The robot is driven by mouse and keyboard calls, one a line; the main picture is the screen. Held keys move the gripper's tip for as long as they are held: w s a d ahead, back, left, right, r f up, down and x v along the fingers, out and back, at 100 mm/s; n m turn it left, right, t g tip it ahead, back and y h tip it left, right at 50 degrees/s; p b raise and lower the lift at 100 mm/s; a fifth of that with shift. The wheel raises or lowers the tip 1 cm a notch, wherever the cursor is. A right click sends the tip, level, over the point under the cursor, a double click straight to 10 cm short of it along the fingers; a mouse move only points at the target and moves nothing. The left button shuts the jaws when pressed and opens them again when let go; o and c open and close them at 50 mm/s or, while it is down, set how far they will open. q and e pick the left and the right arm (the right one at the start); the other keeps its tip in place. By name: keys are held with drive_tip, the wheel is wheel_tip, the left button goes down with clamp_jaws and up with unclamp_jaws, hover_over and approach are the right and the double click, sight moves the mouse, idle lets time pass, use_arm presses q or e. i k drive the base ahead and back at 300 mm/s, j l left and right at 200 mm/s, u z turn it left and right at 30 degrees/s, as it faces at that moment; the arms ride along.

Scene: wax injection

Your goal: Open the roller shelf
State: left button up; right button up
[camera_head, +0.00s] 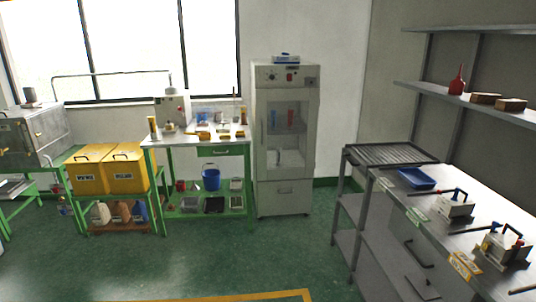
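A grey metal shelf unit with a ribbed top that looks like rollers (392,153) stands right of centre, at the far end of the long steel workbench. It looks most like the roller shelf, but I cannot be sure. Lower shelf levels (348,207) show under its top on the left side. I cannot tell whether any part of it slides or is pulled out. Neither of my grippers is in view.
The steel workbench (447,225) carries a blue tray (416,178) and two clamp-like devices (455,207). Its front has dark handles (418,254). A white glass-door cabinet (284,190) and a green table (192,140) stand at the back. The green floor (215,262) in front is clear.

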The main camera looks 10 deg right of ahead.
sight(365, 156)
drive_tip(key=i+z, duration=0.2)
drive_tip(key=i, duration=0.65)
drive_tip(key=i+j+z, duration=0.2)
drive_tip(key=i, duration=0.6)
drive_tip(key=i+z, duration=0.35)
drive_tip(key=i, duration=0.25)
drive_tip(key=i+z, duration=0.3)
drive_tip(key=i, duration=0.3)
drive_tip(key=i+j+z, duration=0.2)
drive_tip(key=i+z, duration=0.15)
drive_tip(key=i, duration=0.2)
drive_tip(key=i+j+z, duration=0.1)
drive_tip(key=z, duration=0.2)
drive_tip(key=i, duration=0.1)
